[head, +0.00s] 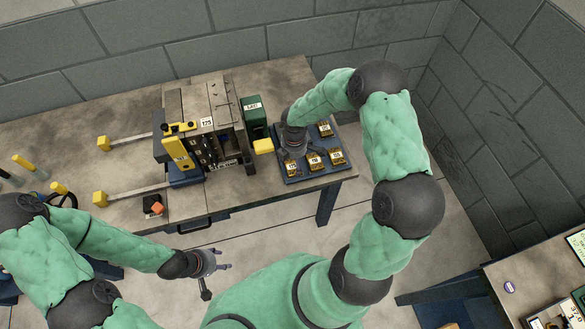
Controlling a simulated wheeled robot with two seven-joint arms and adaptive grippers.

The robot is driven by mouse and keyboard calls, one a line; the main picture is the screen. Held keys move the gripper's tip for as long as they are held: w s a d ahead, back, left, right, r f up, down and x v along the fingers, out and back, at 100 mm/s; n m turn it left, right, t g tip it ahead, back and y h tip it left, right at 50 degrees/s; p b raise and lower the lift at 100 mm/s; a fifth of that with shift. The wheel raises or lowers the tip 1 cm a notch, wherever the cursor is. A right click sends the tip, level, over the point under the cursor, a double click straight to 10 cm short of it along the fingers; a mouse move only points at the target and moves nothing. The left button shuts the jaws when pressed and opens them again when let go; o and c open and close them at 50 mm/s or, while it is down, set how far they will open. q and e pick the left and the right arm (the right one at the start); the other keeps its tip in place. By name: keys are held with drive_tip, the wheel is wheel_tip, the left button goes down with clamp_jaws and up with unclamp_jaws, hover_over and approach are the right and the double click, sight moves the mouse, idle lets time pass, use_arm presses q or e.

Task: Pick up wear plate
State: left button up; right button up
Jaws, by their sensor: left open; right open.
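Several small brass plates with white number labels lie on a dark blue tray (319,144) at the bench's right end. They look like the wear plates; one plate (292,169) is at the tray's front left, with another plate (314,162) and a further plate (336,157) to its right. One more plate (325,128) is farther back. My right gripper (293,153) points down over the tray's left part, open. Its fingertips and whatever is directly under it are hidden. My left gripper (216,263) is open and empty, in front of the bench, away from the tray.
A dark machine block (208,110) with yellow fittings stands on the bench (130,120), left of the tray. A green box (254,113) and a yellow block (263,146) stand between them. An orange piece (157,208) is near the front edge. Another table (530,270) is at lower right.

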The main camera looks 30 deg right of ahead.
wheel_tip(320, 180, down, 3)
drive_tip(key=shift+r, duration=0.2)
drive_tip(key=shift+c, duration=0.2)
drive_tip(key=shift+r, duration=0.1)
drive_tip(key=c, duration=1.5)
drive_tip(key=shift+w+r, duration=0.1)
drive_tip(key=shift+r, duration=0.05)
